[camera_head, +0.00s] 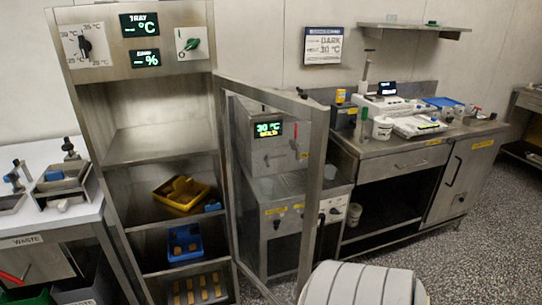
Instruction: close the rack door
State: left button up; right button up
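The rack (150,61) is a tall metal cabinet at left of centre with a control panel on top and open shelves below. Its door (316,150) is a metal frame with an open or see-through middle. The door stands open, swung out to the right from the rack's right edge. A small black part shows near its upper outer corner. The door's lower end is partly hidden behind a pale grey ribbed shape at the bottom. Neither of my grippers is in view.
On the rack's shelves are a yellow tray (181,193), a blue tray (185,243) and several brown bars (200,290). A white-topped waste bench (40,213) stands at left. Behind the door is a metal machine (270,157); a workbench (400,149) is at right. Speckled floor lies open at right.

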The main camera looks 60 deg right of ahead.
aim_at(320, 116)
jog(key=l, duration=3.05)
jog(key=k+l+u, duration=0.15)
jog(key=l+u, duration=0.15)
jog(key=l, duration=0.15)
jog(key=k+l+u, duration=0.15)
jog(key=l+u, duration=0.2)
jog(key=k+l+u, duration=0.3)
jog(key=i+l, duration=0.05)
jog(key=l, duration=0.05)
